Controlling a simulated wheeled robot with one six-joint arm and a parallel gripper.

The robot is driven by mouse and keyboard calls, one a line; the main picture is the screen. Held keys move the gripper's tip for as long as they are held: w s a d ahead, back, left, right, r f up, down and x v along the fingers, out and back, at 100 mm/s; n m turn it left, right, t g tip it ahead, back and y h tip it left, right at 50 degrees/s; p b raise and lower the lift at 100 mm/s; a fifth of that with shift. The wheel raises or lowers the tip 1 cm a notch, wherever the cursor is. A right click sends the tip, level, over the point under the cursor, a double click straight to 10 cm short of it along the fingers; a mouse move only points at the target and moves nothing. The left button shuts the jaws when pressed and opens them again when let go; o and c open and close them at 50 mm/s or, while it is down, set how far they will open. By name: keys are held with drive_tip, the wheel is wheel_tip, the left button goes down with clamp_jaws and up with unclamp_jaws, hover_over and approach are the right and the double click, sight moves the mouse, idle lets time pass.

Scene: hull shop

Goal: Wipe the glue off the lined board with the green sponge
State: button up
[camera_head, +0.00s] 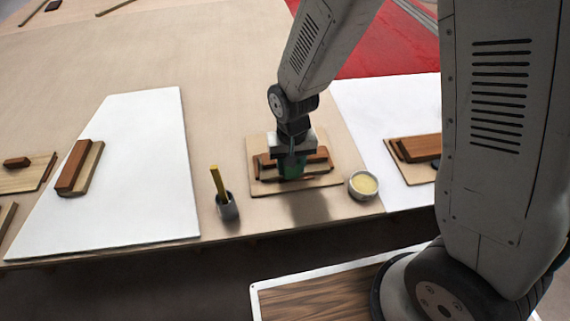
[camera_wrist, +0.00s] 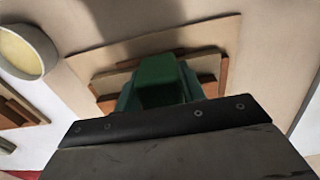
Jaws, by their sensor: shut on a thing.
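The green sponge (camera_wrist: 160,82) is in my gripper (camera_head: 291,165), which is shut on it. The sponge also shows in the head view (camera_head: 292,170), low over the middle of a light board (camera_head: 325,180). Wooden blocks stand on this board on both sides of the sponge and partly behind it. The board shows in the wrist view too (camera_wrist: 85,65). I cannot tell whether the sponge touches the board. I see no lines or glue clearly; the gripper and sponge hide the middle.
A round pot of pale yellow stuff (camera_head: 363,186) stands right of the board. A grey cup with a yellow-handled tool (camera_head: 227,205) stands left. White sheets (camera_head: 130,205) lie on both sides, with boards and blocks on them. The table's front edge is close.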

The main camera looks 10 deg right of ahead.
drive_tip(key=shift+d, duration=0.4)
drive_tip(key=shift+r, duration=3.45)
drive_tip(key=shift+d, duration=0.1)
